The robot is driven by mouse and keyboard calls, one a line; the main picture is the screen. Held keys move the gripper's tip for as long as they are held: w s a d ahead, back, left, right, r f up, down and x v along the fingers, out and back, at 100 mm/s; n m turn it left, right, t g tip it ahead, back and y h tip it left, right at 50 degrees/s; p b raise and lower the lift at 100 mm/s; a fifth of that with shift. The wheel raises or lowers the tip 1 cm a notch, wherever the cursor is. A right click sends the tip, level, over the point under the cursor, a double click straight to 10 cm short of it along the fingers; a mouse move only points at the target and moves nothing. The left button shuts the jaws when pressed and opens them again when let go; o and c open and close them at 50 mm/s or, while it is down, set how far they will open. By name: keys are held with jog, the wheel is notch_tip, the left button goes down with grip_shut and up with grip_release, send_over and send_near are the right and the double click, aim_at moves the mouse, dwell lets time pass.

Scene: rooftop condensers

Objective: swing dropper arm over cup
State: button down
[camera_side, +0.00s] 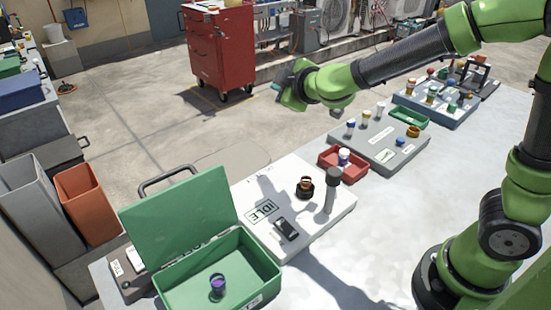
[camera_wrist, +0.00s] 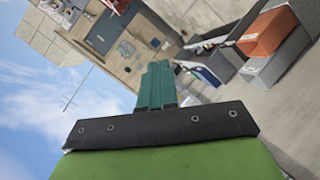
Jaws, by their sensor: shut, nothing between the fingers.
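A white board (camera_side: 262,190) on the table carries a label reading IDLE (camera_side: 263,211). A grey post with a dark round head (camera_side: 330,190) stands at its right side and may be the dropper; no separate swing arm can be made out. Left of the post, a small brown-orange cup (camera_side: 305,183) sits in a black round holder. A black block-like part (camera_side: 286,228) is in front. My gripper (camera_side: 276,87) is high above and behind the board, well apart from it. Its teal fingers (camera_wrist: 155,84) are together and empty in the wrist view, which shows no board.
An open green box (camera_side: 262,262) with a purple-topped vial (camera_side: 217,286) stands at the front left, lid raised. A red tray (camera_side: 335,165), a grey rack (camera_side: 380,150) with vials and a green tray (camera_side: 410,117) lie to the right. The right table front is clear.

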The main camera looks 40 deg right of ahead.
aim_at(338, 168)
jog(key=s+d+f+n+g+y, duration=0.1)
jog(key=s+d+n+g+y, duration=0.1)
jog(key=s+d+n+y, duration=0.3)
jog(key=s+d+n+g+y, duration=0.2)
jog(key=s+d+n+g, duration=0.2)
jog(key=s, duration=0.7)
jog(key=s+d+n+g+y, duration=0.3)
jog(key=s+d+n, duration=0.1)
jog(key=s, duration=0.6)
jog(key=w+d+x, duration=0.1)
jog(key=x, duration=1.5)
jog(key=shift+w+d+f, duration=0.3)
jog(key=shift+f, duration=0.05)
